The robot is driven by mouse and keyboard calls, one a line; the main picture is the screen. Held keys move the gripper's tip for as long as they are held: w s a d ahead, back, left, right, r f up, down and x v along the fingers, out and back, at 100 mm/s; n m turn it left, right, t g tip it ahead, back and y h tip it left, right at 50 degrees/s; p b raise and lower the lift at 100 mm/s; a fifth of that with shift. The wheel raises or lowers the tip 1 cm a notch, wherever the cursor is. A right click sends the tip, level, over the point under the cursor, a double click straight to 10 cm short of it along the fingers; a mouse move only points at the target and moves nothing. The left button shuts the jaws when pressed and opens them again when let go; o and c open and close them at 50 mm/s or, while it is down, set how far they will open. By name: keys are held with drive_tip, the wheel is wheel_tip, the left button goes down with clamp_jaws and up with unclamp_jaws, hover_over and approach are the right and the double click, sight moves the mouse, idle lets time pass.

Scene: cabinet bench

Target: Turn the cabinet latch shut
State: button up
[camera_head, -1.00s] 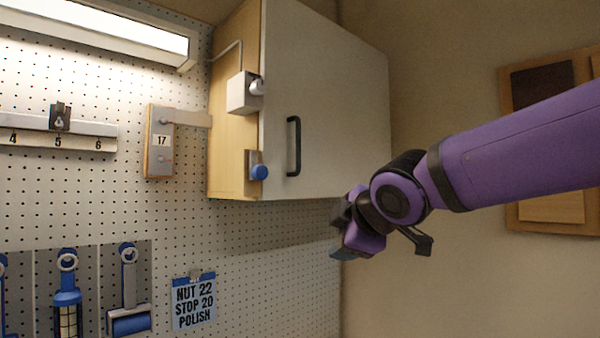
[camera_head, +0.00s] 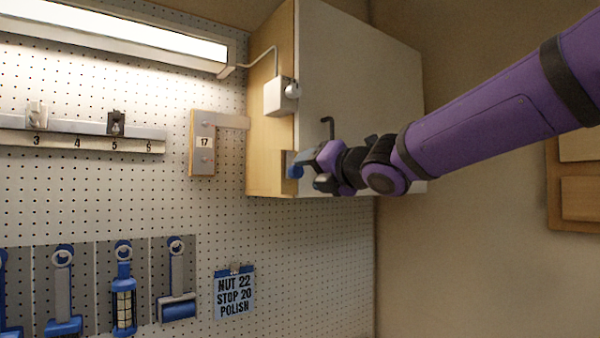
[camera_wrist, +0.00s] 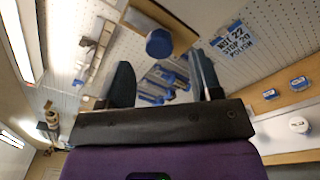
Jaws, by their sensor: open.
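The cabinet (camera_head: 345,75) hangs on the wall with its pale door closed as far as I can see. The latch, a blue round knob (camera_head: 295,171) on a small grey plate, sits low on the cabinet's left edge. My gripper (camera_head: 312,163) is right beside the knob, to its right, in front of the door's lower part; I cannot tell whether it touches. In the wrist view the knob (camera_wrist: 159,43) lies beyond and between the two open fingers, with nothing between them in their grip. The latch's turn angle is unclear.
A white box (camera_head: 279,96) with a round knob and a cable sits above the latch. The black door handle (camera_head: 327,127) is partly hidden by my arm. Blue tools (camera_head: 123,300) hang below. The space under the cabinet is clear.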

sight(299, 171)
drive_tip(key=shift+x, duration=2.55)
drive_tip(key=c, duration=0.9)
